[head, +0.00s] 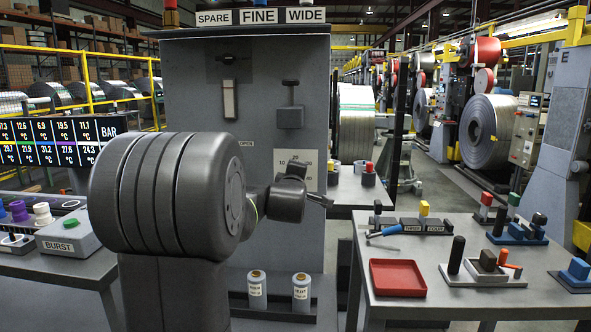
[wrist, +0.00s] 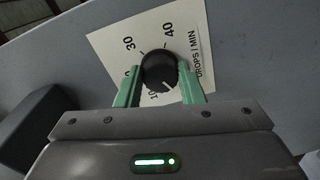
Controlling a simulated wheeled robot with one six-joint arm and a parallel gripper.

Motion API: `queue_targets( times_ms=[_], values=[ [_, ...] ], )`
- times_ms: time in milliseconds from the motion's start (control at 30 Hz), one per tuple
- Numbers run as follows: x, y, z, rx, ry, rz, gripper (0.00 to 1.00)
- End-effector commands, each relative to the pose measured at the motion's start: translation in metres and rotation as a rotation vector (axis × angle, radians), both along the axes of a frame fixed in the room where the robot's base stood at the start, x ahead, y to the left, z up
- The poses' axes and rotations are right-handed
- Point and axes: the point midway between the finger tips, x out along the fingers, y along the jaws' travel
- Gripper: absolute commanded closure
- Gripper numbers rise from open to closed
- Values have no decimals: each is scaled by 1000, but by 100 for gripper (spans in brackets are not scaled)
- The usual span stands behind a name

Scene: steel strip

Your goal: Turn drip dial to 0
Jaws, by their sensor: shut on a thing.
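The drip dial (wrist: 159,66) is a round black knob on a white scale plate (wrist: 112,42) marked DROPS / MIN. In the wrist view 30 and 40 read above it, and a partly covered number, seemingly 10, below it. A pale mark on the knob's lower rim points down and slightly right, close to that number. My gripper (wrist: 159,72) has its two green fingers shut on the knob, one on each side. In the head view the plate (head: 309,164) shows on the grey cabinet, but my arm hides the dial.
The grey cabinet (head: 215,100) carries SPARE, FINE and WIDE labels and two levers above the plate. Two small bottles (head: 257,290) stand on its lower ledge. At right a table holds a red tray (head: 397,278) and several blocks. A BURST button box (head: 68,236) stands at left.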

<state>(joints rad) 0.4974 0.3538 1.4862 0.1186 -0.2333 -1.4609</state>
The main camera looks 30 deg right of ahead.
Motion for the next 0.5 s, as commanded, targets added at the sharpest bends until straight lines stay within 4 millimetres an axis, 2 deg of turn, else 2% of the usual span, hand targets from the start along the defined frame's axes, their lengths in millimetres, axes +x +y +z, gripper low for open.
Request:
queue_targets(
  times_ms=[500],
  values=[
    [0,0,0,-78,47,1,88]
  ],
)
